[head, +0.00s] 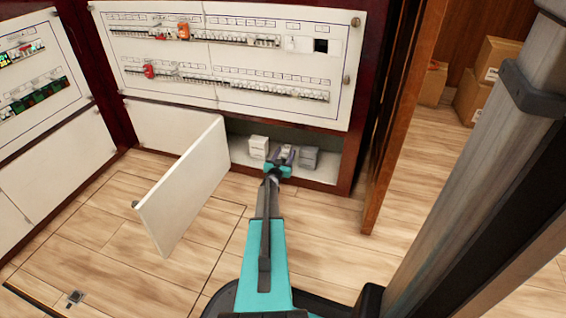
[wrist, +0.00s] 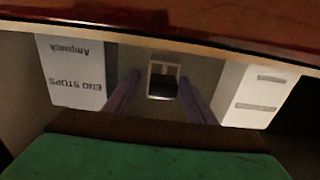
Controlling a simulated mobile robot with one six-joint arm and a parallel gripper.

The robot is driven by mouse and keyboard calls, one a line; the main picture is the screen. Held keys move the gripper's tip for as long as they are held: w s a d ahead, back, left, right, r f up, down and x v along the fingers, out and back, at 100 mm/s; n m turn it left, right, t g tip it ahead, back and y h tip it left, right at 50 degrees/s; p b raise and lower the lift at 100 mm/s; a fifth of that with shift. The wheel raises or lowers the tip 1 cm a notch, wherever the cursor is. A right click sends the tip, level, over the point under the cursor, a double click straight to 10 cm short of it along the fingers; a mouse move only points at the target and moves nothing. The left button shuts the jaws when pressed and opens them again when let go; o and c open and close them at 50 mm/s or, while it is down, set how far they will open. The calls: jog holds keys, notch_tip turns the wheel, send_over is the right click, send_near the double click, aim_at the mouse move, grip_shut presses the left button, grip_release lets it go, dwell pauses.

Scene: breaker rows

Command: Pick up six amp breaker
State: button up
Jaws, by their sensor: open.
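My gripper (head: 279,165) reaches into the low open compartment of the cabinet, its jaws apart. In the wrist view my two fingers (wrist: 157,98) point at a small pale and black object (wrist: 163,80) that shows between them. It may be a breaker, but no rating can be read, and I cannot tell whether the fingers touch it. In the head view a small pale item (head: 287,151) shows at my fingertips, partly hidden by them.
The compartment's edge crosses the wrist view's top. An open white door (head: 182,187) stands left of my arm. Breaker rows (head: 225,85) fill the panel above. A wooden post (head: 392,130) stands right.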

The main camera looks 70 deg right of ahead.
aim_at(284, 156)
jog(key=shift+d, duration=0.75)
grip_shut()
jog(key=shift+a, duration=0.1)
jog(key=shift+a, duration=0.1)
jog(key=shift+a, duration=1.35)
jog(key=shift+s+a+p, duration=0.2)
jog(key=shift+a+p, duration=0.1)
jog(key=shift+a, duration=1.45)
